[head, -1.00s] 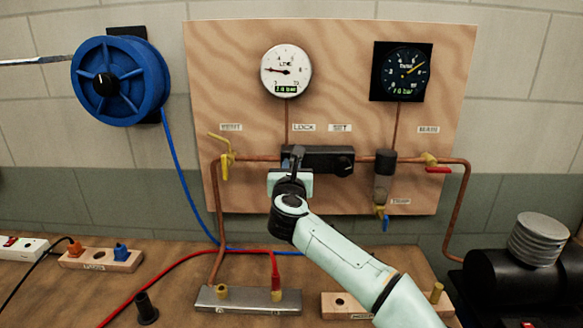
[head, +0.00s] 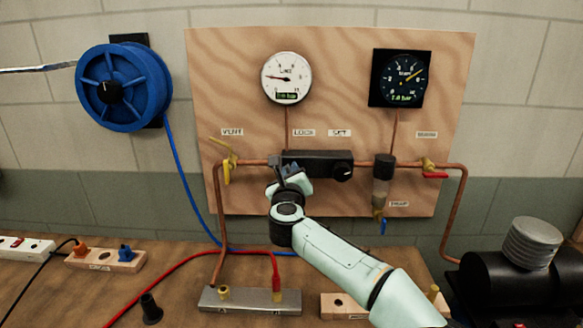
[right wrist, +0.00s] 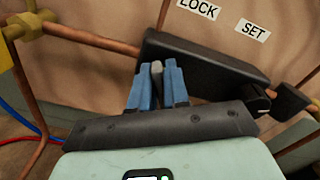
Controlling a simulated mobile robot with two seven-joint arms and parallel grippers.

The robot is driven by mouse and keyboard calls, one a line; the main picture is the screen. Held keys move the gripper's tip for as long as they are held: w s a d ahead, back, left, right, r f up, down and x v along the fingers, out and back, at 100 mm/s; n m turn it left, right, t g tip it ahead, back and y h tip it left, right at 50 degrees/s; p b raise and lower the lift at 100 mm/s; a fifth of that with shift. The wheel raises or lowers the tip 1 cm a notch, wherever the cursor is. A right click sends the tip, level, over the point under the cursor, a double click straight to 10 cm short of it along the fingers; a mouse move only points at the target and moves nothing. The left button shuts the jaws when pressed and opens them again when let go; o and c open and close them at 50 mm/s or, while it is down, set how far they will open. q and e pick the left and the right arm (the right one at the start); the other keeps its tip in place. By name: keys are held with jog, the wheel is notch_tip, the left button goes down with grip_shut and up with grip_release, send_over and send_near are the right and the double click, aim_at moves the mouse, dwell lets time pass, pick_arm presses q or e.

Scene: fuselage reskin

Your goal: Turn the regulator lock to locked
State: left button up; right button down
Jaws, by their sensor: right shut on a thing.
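The regulator (head: 325,161) is a black block on the copper pipe, mounted on the plywood board below the LOCK and SET labels. It also shows in the right wrist view (right wrist: 205,62). A small grey lock lever (right wrist: 156,72) is at its left part, under the LOCK label (right wrist: 199,7). My right gripper (head: 290,168) is at the regulator's left end, tilted. Its blue fingers (right wrist: 157,85) are shut on the lever, one on each side. The lever's base is partly hidden by the fingers. My left gripper is not in view.
A round SET knob (head: 342,173) sits at the regulator's right end. A yellow vent valve (head: 228,160) is close on the left, and a filter bowl (head: 382,180) on the right. A blue hose reel (head: 123,87) hangs at the upper left. A red hose crosses the bench.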

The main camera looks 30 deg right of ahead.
jog(key=shift+r+n+p, duration=0.1)
jog(key=shift+n+p, duration=0.4)
jog(key=shift+n, duration=0.5)
jog(key=n+p, duration=0.1)
jog(key=n, duration=0.1)
jog(key=shift+a+n+p, duration=0.1)
jog(key=shift+n+p, duration=0.2)
jog(key=shift+n, duration=0.1)
jog(key=n+p, duration=0.2)
jog(key=n, duration=0.2)
jog(key=shift+w, duration=0.1)
jog(key=shift+f+n+p, duration=0.15)
jog(key=shift+n+p, duration=0.35)
jog(key=shift+n, duration=0.35)
jog(key=shift+f+n+p, duration=0.15)
jog(key=shift+n+p, duration=0.3)
jog(key=shift+n, duration=0.4)
jog(key=shift+f, duration=0.1)
jog(key=c, duration=1.2)
grip_release()
jog(key=shift+a, duration=0.1)
